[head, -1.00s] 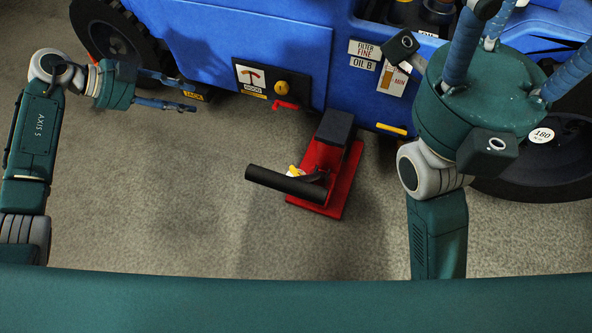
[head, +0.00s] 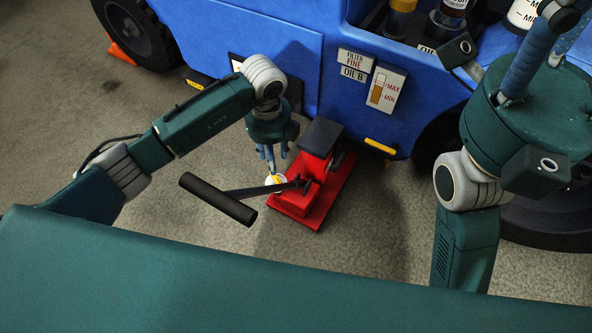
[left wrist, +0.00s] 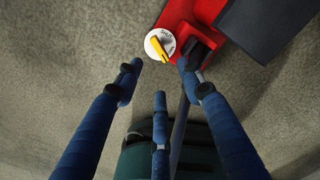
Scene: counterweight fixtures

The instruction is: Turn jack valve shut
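The red jack (head: 312,180), with a black pad on top, stands on the floor beside the blue machine. Its valve (head: 276,181) is a white dial with a yellow lever, low on the jack's left side. My left gripper (head: 271,168) points down just above the dial. In the left wrist view its three fingers (left wrist: 160,82) are spread, empty and short of the yellow lever. My right gripper (head: 530,65) is raised at upper right, its fingertips outside the picture.
The jack's black pump handle (head: 218,198) sticks out left of the jack on a thin bar, close to my left fingers. The blue machine (head: 240,45) borders the work area behind. Bare floor (head: 330,255) lies in front of the jack.

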